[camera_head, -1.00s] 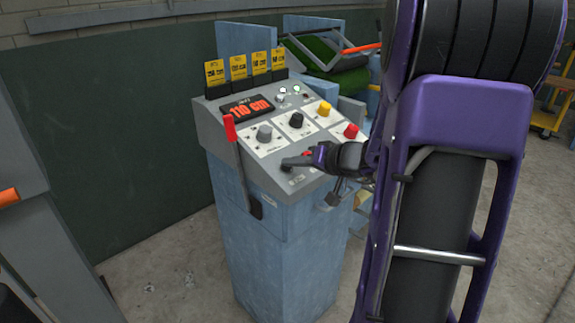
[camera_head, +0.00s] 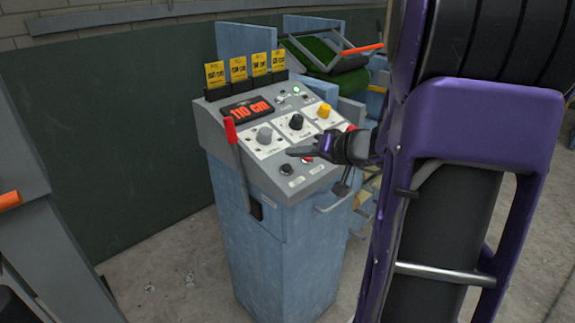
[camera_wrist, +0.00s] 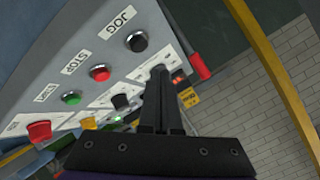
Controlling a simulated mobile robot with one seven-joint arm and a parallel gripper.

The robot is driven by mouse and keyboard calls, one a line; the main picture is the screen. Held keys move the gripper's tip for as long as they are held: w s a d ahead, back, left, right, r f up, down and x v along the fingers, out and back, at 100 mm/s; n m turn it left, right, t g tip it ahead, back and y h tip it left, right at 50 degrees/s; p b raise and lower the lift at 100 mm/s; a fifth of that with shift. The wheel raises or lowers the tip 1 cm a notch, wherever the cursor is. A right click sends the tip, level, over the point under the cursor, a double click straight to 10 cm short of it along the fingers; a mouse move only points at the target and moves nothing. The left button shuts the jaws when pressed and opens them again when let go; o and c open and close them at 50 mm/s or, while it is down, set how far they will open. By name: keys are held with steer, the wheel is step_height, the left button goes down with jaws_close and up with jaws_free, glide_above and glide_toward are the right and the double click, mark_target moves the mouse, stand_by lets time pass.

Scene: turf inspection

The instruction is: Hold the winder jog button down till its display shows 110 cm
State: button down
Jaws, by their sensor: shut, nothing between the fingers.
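The winder console (camera_head: 262,215) is a blue cabinet with a sloped grey panel. Its display (camera_head: 248,109) reads 110 cm in red. The black jog button (camera_head: 286,169) is uncovered at the panel's lower left; it also shows in the wrist view (camera_wrist: 136,41), beside the label JOG. My gripper (camera_head: 289,151) is shut and empty. Its fingertips are above the panel, apart from the jog button, and also show in the wrist view (camera_wrist: 159,72).
A red stop button (camera_wrist: 100,73) and a green button (camera_wrist: 70,98) sit in line with the jog button. A red-handled lever (camera_head: 231,130) stands at the panel's left side. Grey, black, yellow and red knobs cross the panel. Yellow cards (camera_head: 238,68) stand along its top.

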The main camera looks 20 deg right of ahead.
steer(key=shift+s+d+r+p, duration=0.15)
steer(key=shift+s+r, duration=0.1)
steer(key=shift+r, duration=0.4)
steer(key=shift+s+r+p, duration=0.15)
steer(key=shift+s+r, duration=0.05)
steer(key=shift+r, duration=0.45)
